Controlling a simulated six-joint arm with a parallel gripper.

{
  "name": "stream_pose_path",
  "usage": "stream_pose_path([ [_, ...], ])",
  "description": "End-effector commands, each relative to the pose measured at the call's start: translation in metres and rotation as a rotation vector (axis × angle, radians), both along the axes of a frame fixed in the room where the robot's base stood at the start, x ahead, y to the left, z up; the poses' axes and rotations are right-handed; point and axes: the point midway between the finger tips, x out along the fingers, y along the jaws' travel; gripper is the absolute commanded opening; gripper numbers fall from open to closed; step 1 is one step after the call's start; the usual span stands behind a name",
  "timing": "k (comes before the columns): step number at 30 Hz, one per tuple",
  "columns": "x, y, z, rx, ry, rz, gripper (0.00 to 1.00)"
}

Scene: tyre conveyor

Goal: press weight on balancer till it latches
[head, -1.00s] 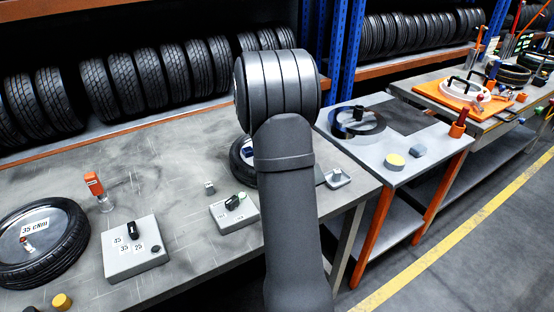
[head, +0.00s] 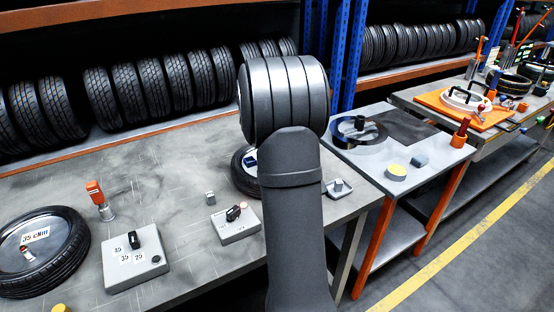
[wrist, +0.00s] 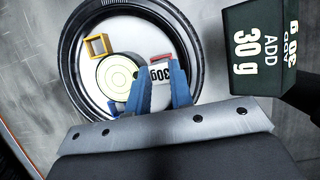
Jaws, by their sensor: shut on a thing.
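My gripper (wrist: 160,82) shows in the wrist view with its two blue fingers close around a small block labelled 30g (wrist: 160,68), the weight. The weight is over the pale inside of a black-rimmed wheel (wrist: 72,60), on the balancer. Beside the weight is a round hub with concentric rings (wrist: 117,74). A yellow square frame (wrist: 97,45) sits on the wheel's upper left part. Whether the weight touches the wheel cannot be told. In the head view my arm hides the gripper and much of the wheel (head: 240,172).
A dark display reading ADD 30 g (wrist: 240,55) stands close right of the gripper in the wrist view. In the head view, a small box with a switch (head: 235,227), a grey control box (head: 135,270) and a tyre (head: 75,262) stand on the bench. Racked tyres line the back.

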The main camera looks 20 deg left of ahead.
Motion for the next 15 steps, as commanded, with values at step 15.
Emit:
stream_pose_path([
  [15,-0.022,-0.101,0.059,0.0,0.0,-0.004,0.0],
])
